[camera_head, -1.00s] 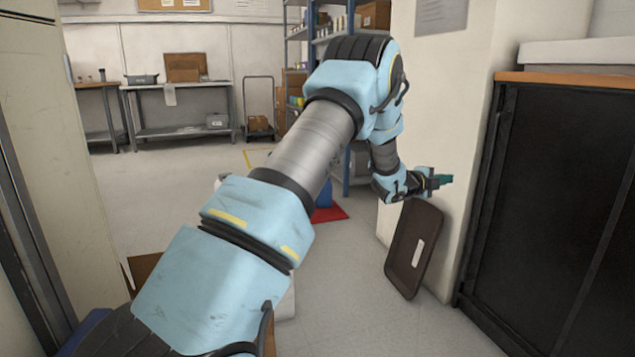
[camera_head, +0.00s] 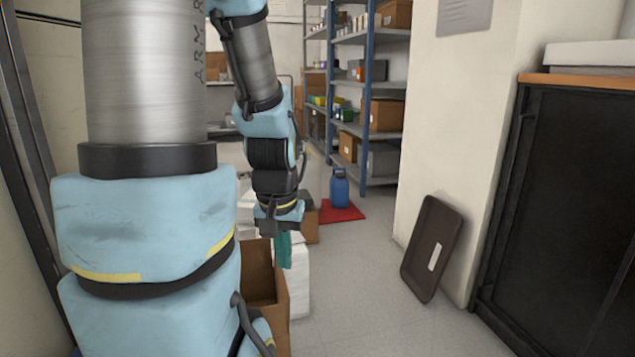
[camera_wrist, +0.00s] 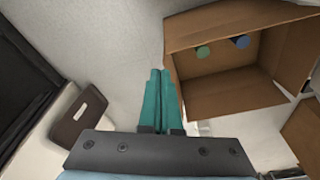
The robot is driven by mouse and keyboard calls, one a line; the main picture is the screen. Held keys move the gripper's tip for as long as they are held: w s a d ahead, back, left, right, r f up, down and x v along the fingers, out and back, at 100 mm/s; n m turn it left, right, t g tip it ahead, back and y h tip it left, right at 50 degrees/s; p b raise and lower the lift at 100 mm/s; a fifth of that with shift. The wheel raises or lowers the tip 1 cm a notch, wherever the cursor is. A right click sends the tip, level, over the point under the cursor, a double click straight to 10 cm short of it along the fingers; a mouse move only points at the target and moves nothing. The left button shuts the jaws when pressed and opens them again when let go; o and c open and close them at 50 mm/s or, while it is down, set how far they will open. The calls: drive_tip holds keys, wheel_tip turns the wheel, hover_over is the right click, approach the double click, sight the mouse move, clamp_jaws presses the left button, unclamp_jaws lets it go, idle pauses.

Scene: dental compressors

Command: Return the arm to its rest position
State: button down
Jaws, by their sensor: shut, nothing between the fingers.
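My gripper (camera_head: 284,250) hangs below my raised, folded arm in the head view, with its teal fingers pointing down. In the wrist view the teal fingers of my gripper (camera_wrist: 161,100) lie side by side, shut, with nothing between them. In the head view the fingers appear in front of a white object and by the open cardboard box (camera_head: 262,285); I cannot tell the gap. The open box (camera_wrist: 225,98) also shows in the wrist view, to the right of the fingers, with a green and a blue round item inside.
A brown tray (camera_head: 431,250) leans against the wall end at right, beside a black cabinet (camera_head: 560,200). A blue jug (camera_head: 339,190) stands on a red mat (camera_head: 345,213). Blue-framed shelving (camera_head: 367,100) is behind. The grey floor (camera_head: 365,290) between box and tray is clear.

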wheel_tip(320, 180, up, 38)
drive_tip(key=s+p, duration=0.1)
drive_tip(key=p, duration=3.7)
drive_tip(key=shift+s+a, duration=0.2)
drive_tip(key=shift+s, duration=0.1)
